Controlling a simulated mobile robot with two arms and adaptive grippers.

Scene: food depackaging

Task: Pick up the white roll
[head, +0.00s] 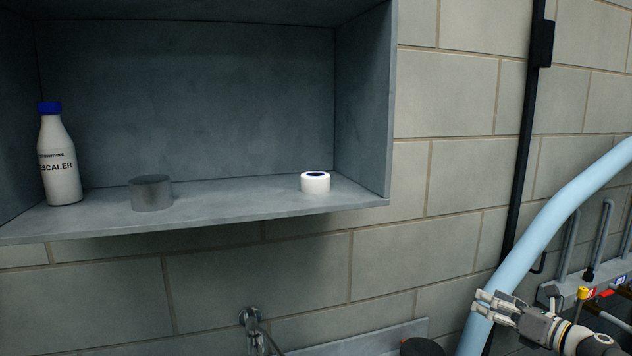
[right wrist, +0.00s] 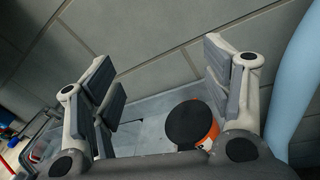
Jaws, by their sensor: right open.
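The white roll (head: 315,184) stands upright near the right end of the grey shelf (head: 235,206) in the head view, with a dark opening on top. My right gripper (head: 478,301) is low at the right of the head view, well below and to the right of the roll, in front of a light blue pipe. In the right wrist view its fingers (right wrist: 160,85) are spread wide with nothing between them. The roll does not show in the right wrist view. My left gripper is not in view.
A grey metal cylinder (head: 151,192) and a white bottle with a blue cap (head: 60,160) stand left of the roll. The light blue pipe (head: 552,222) runs beside my right gripper. A tap (head: 252,325) is below the shelf. An orange, black-topped container (right wrist: 190,123) shows in the wrist view.

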